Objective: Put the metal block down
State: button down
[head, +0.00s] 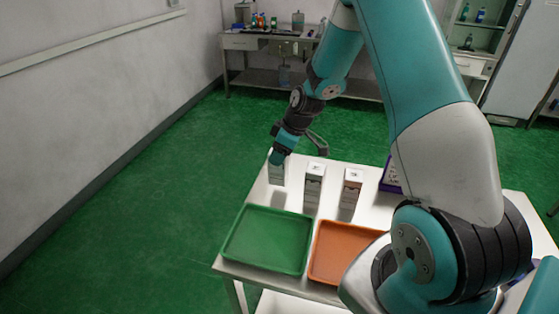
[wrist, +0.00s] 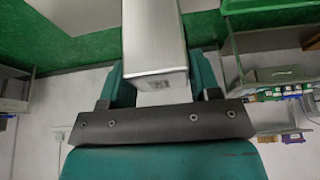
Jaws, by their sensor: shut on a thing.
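My gripper (head: 281,156) is shut on a grey metal block (head: 277,174) at the far left corner of the white table (head: 284,202). In the wrist view the brushed metal block (wrist: 154,38) sits between the two teal fingers of my gripper (wrist: 157,82), with a small printed mark on its near end face. The block hangs upright below the fingers in the head view. A shadow lies on the table in front of it. I cannot tell whether its lower end touches the table.
A green tray (head: 226,250) and an orange tray (head: 314,272) lie at the front. A purple container (head: 390,184) is partly hidden behind my arm.

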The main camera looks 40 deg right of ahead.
jog(key=shift+f+p, duration=0.35)
jog(key=shift+f, duration=1.55)
jog(key=shift+f, duration=0.2)
jog(key=shift+c, duration=1.7)
grip_release()
jog(key=shift+r, duration=0.1)
jog(key=shift+r, duration=0.1)
